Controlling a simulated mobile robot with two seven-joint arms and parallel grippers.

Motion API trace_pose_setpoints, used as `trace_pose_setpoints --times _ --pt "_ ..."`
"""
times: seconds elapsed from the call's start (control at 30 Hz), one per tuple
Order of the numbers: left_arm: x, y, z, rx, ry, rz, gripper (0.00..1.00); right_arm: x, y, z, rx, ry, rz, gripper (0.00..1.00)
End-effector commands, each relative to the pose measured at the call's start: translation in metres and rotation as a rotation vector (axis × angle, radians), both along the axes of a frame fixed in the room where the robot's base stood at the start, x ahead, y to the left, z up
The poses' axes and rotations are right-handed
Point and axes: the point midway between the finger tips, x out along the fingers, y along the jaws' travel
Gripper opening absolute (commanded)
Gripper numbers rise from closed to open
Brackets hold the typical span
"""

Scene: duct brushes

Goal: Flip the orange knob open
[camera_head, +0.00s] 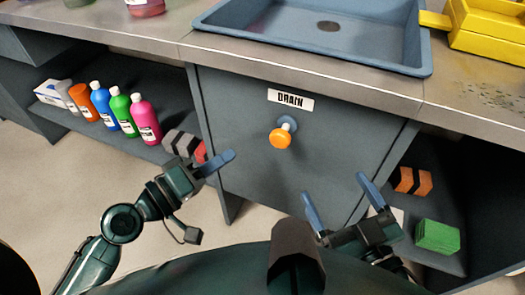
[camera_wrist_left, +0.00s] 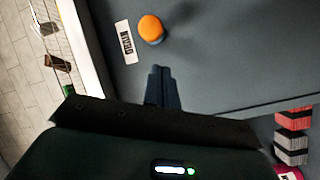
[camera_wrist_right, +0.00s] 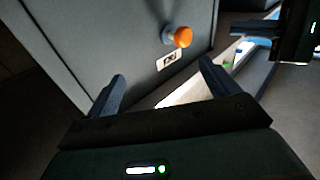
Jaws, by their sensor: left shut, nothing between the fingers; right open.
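The orange knob (camera_head: 280,138) sticks out on a short pale stem from the grey cabinet front, below a white label reading DRAIN (camera_head: 290,99). It also shows in the left wrist view (camera_wrist_left: 151,29) and the right wrist view (camera_wrist_right: 182,37). My left gripper (camera_head: 230,157) is shut and empty, to the left of the knob and a little lower, apart from it. In the left wrist view its closed fingers (camera_wrist_left: 161,72) point toward the knob. My right gripper (camera_head: 335,190) is open and empty, below and to the right of the knob, with a gap between its fingers (camera_wrist_right: 162,72).
A blue-grey sink (camera_head: 320,40) is set in the counter above. A yellow container (camera_head: 490,28) stands at the right. Several coloured bottles (camera_head: 125,112) stand on the left shelf. A green sponge-like block (camera_head: 437,236) and orange-black blocks (camera_head: 412,181) sit in the right shelf.

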Motion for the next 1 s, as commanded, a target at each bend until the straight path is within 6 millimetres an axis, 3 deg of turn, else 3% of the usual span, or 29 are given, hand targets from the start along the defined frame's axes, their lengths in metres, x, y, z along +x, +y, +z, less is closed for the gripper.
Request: trace_pose_setpoints --times 0.03,0.3,0.77,1.0 --pt "0.002 0.0 -0.011 -0.045 0.002 -0.02 0.0 -0.001 0.002 -0.014 -0.001 -0.033 0.008 0.87" --pt "0.005 0.0 -0.002 -0.203 0.027 -0.088 0.0 -0.006 0.006 -0.014 0.0 -0.134 0.031 0.87" --pt "0.006 -0.001 0.002 -0.219 0.03 -0.096 0.0 -0.007 0.007 -0.01 -0.002 -0.142 0.032 0.87" --pt "0.027 -0.024 0.008 -0.223 0.028 -0.095 0.0 -0.008 0.005 -0.009 -0.029 -0.139 0.024 0.87"
